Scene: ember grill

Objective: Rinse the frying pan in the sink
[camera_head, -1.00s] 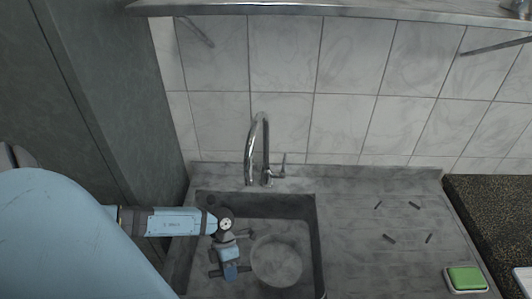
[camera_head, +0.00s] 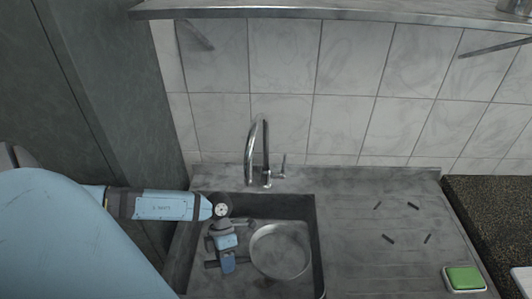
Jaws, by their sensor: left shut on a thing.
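The frying pan (camera_head: 281,252) is a round grey metal pan in the right half of the sink basin (camera_head: 318,262). Its handle side is at the left, partly hidden by my left gripper (camera_head: 226,262). My left gripper reaches down into the basin from the left and is shut on the pan. The chrome faucet (camera_head: 262,150) stands behind the basin, with its lever (camera_head: 284,166) on its right side. I see no clear water stream from the spout. My right gripper is not in view.
A grooved grey drainboard (camera_head: 380,255) lies right of the basin, mostly bare. A green sponge in a white dish (camera_head: 465,279) sits at its front right. A dark counter (camera_head: 490,215) is farther right. A tall grey cabinet side (camera_head: 110,100) stands at left. A shelf (camera_head: 330,12) runs above.

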